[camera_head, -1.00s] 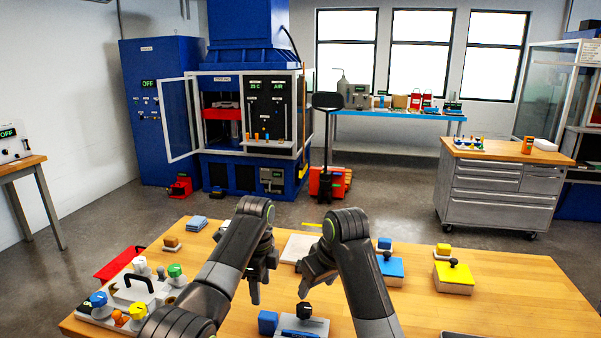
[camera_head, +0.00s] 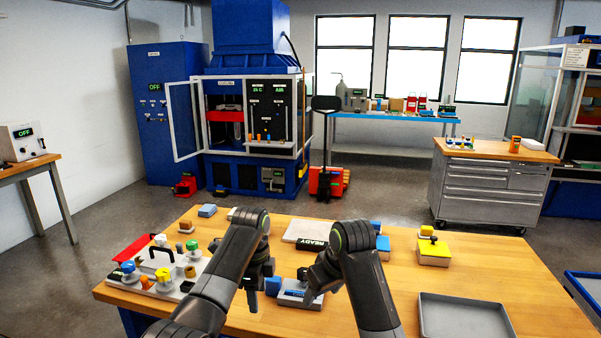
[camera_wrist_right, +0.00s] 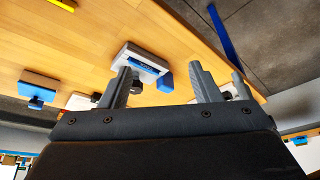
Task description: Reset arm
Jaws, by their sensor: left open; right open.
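My left gripper (camera_head: 262,290) hangs fingers-down over the wooden table (camera_head: 510,275), empty. My right gripper (camera_head: 312,290) is close beside it on the right, over a small grey-white block with a blue insert (camera_head: 297,294), and also holds nothing. In the right wrist view, the two fingers of my right gripper (camera_wrist_right: 163,82) stand wide apart with nothing between them. The grey-white block (camera_wrist_right: 141,62) and a blue cube (camera_wrist_right: 165,82) show beyond the fingers in that view. Contact with the table is not visible.
A white rack with coloured knobs (camera_head: 165,286) stands at the table's left. A pale plate (camera_head: 305,230) lies behind the arms. A yellow block (camera_head: 433,254) and a grey tray (camera_head: 465,318) are at the right. Bare wood lies between several of these.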

